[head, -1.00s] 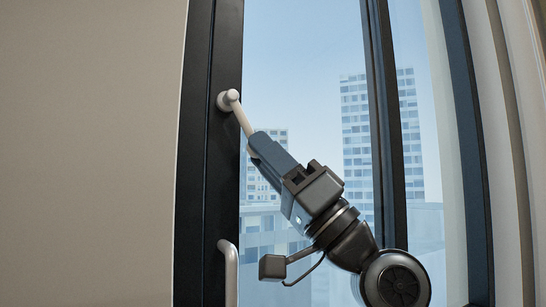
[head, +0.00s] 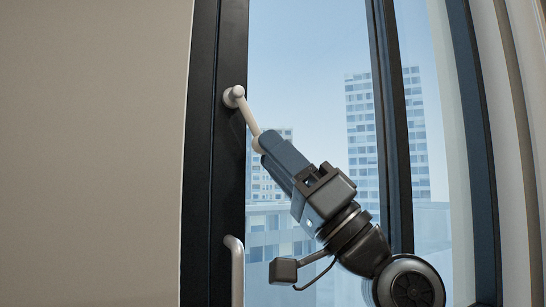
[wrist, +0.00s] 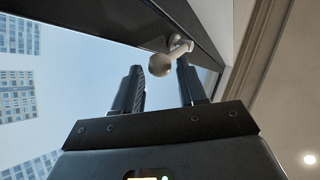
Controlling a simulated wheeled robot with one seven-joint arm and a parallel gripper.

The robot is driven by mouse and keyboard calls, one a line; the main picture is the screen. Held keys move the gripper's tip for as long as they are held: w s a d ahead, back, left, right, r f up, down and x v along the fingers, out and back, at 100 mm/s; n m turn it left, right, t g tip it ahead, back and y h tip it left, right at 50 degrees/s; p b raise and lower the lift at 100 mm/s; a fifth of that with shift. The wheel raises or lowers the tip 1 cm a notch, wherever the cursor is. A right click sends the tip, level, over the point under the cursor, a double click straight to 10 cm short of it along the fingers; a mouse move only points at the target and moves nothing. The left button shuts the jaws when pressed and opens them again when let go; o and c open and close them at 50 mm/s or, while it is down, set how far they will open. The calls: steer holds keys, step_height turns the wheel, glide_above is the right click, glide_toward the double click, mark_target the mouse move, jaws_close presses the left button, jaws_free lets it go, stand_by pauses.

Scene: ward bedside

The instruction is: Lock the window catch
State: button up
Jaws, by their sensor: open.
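The window catch (head: 245,115) is a pale lever on a round pivot, mounted on the dark window frame. It slants down and to the right from its pivot and ends in a round knob. My gripper (head: 266,141) is at the knob end in the head view, tilted up and to the left. In the wrist view the catch's knob (wrist: 160,65) appears between the fingertips of my open gripper (wrist: 158,78), with gaps on both sides. I cannot tell its exact depth relative to the tips.
A second pale handle (head: 236,270) is lower on the same dark frame (head: 229,180). A beige wall (head: 90,150) fills the left. Window glass lies behind my arm, and a curtain (head: 515,150) hangs at the right.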

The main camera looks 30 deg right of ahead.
steer(key=b+v, duration=0.2)
steer(key=v, duration=0.4)
steer(key=shift+s+d+f, duration=0.15)
steer(key=shift+s+f, duration=0.1)
steer(key=shift+f, duration=0.05)
